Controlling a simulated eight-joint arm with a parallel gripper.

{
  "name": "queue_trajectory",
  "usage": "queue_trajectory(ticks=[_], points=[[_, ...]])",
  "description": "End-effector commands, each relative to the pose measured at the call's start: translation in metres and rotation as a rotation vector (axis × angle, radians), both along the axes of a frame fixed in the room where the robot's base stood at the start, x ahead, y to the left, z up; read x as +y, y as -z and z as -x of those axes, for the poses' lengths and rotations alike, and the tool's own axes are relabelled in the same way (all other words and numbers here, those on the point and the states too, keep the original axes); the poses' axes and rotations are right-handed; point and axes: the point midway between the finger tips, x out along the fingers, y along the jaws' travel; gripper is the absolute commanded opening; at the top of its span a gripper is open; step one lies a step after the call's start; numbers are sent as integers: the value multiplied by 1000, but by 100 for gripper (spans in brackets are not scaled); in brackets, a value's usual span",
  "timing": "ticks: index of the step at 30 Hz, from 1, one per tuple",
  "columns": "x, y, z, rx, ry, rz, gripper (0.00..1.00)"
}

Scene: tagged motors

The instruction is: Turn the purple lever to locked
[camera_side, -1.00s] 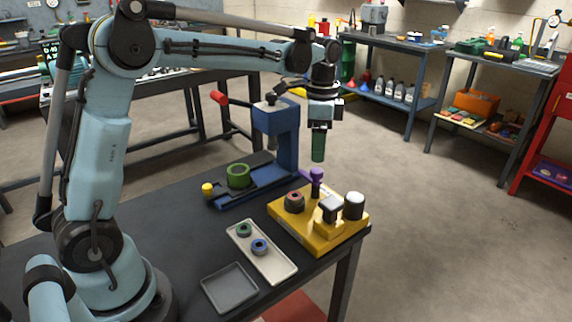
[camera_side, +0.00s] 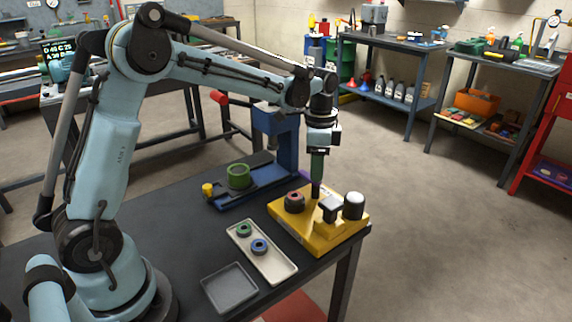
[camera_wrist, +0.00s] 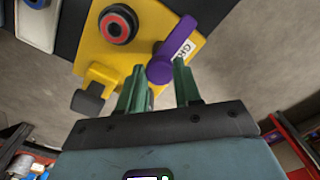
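The purple lever (camera_wrist: 182,34) is on the yellow fixture (camera_wrist: 102,50). In the wrist view its rounded end lies in front of the gap between my green fingertips. My gripper (camera_wrist: 160,84) is open, with one finger on each side of that gap. In the side view my gripper (camera_side: 317,178) points straight down over the lever's post and hides most of the purple part. I cannot tell whether the fingers touch the lever. A white label with partly hidden dark letters lies beside the lever in the wrist view.
The fixture also holds a red-and-black round part (camera_side: 294,198), a dark block (camera_side: 330,207) and a white-topped cylinder (camera_side: 353,205). A blue press (camera_side: 283,140) stands close behind. A tray with two rings (camera_side: 277,266) and an empty grey tray (camera_side: 229,288) lie in front.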

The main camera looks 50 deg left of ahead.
Motion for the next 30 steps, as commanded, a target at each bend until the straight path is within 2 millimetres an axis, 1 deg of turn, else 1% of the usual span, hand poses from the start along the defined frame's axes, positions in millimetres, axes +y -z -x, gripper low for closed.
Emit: queue_trajectory(ticks=[1, 3, 5, 11, 17, 23, 30], points=[[0, 0, 0, 1, 0, 1, 22], [0, 0, 0, 1, 0, 1, 11], [0, 0, 0, 1, 0, 1, 3], [0, 0, 0, 1, -12, 1, 3], [0, 0, 0, 2, -83, 1, 3], [0, 0, 0, 3, -227, 0, 3], [0, 0, 0, 4, -452, 0, 3]])
